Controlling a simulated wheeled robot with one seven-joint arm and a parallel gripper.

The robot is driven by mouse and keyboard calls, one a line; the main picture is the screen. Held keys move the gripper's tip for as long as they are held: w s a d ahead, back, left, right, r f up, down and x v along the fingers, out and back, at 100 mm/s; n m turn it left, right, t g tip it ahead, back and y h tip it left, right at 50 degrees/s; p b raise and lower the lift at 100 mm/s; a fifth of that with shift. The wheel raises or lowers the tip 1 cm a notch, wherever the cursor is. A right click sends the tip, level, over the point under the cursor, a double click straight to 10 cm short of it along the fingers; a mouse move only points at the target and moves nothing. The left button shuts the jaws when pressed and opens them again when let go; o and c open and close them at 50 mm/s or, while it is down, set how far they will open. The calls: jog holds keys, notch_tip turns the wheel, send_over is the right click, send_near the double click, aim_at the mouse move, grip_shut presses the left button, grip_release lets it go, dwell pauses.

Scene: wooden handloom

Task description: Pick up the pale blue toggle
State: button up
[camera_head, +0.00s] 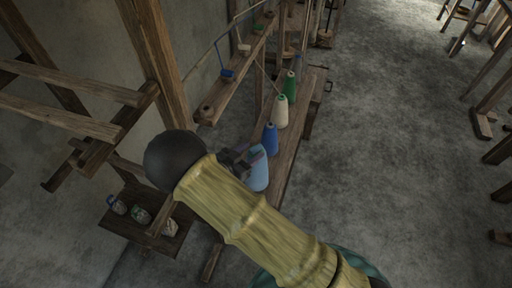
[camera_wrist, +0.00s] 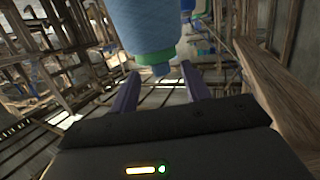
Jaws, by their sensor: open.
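The pale blue thing looks like a cone of yarn (camera_head: 258,177) and stands at the near end of the row on the wooden bench. In the wrist view a large pale blue cone (camera_wrist: 145,20) hangs in from the top, with a green band and a small blue tip pointing down. My gripper (camera_head: 236,157) is at the cone's upper left in the head view and partly covers it. In the wrist view my gripper (camera_wrist: 160,80) is open, with the tip near the gap between its fingers. Whether they touch, I cannot tell.
A dark blue cone (camera_head: 270,139), a cream cone (camera_head: 281,111) and a green cone (camera_head: 289,87) stand farther along the bench (camera_head: 291,150). A wooden post (camera_head: 155,50) rises at left. Open floor (camera_head: 400,150) lies at right.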

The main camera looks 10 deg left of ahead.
jog(key=shift+w+d+f, duration=0.1)
jog(key=shift+w+d, duration=0.1)
jog(key=shift+w, duration=0.15)
grip_shut()
dwell(0.3)
